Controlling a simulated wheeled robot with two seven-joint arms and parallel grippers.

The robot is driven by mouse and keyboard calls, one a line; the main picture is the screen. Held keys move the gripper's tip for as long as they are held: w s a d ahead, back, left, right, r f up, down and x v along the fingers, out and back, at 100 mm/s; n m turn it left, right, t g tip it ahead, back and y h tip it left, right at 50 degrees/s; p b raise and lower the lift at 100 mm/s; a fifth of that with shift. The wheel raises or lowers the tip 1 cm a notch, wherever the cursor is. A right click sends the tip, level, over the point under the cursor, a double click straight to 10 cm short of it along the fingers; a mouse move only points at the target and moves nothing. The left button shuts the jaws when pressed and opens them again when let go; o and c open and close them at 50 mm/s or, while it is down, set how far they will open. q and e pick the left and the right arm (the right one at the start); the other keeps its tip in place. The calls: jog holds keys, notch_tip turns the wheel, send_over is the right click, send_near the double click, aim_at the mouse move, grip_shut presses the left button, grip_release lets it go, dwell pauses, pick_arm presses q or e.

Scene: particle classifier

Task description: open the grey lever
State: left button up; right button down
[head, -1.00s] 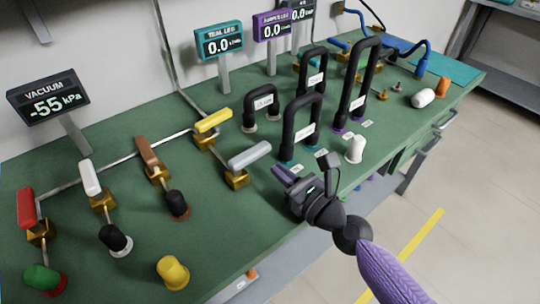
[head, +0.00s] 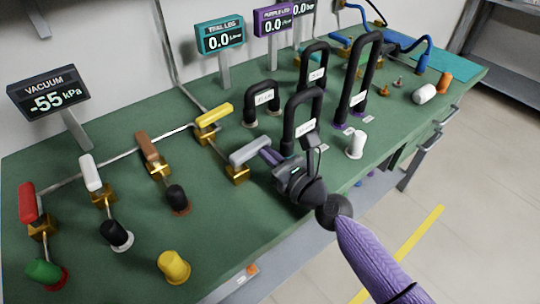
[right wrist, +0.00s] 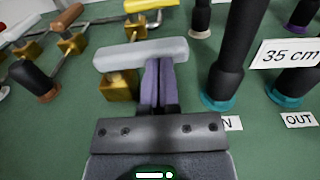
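The grey lever (head: 250,151) sits on a brass valve body (head: 238,174) at the middle of the bench, its handle lying slantwise. In the right wrist view the grey handle (right wrist: 135,54) runs across the picture, with its brass body (right wrist: 120,86) below its left part. My right gripper (head: 267,153) is at the right end of the handle. In the right wrist view its purple fingers (right wrist: 157,75) are together, with their tips against or just by the handle's near side. Nothing shows between them. My left gripper is not in view.
Yellow (head: 214,115), brown (head: 147,146), white (head: 90,172) and red (head: 28,202) levers stand to the left. Black tube loops (head: 301,120) rise just behind and right of my right gripper. A white knob (head: 356,145) stands to the right. Open green bench lies in front.

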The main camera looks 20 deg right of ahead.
aim_at(262, 143)
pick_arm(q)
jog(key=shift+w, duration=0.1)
pick_arm(e)
jog(key=shift+w, duration=1.2)
jog(key=shift+w+a, duration=0.15)
jog(key=shift+w, duration=0.3)
jog(key=shift+w+a, duration=0.1)
jog(key=shift+w, duration=0.2)
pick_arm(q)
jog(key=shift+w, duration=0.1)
pick_arm(e)
jog(key=shift+s, duration=0.4)
jog(key=p+v, duration=0.1)
jog(key=v, duration=0.8)
jog(key=shift+w, duration=0.1)
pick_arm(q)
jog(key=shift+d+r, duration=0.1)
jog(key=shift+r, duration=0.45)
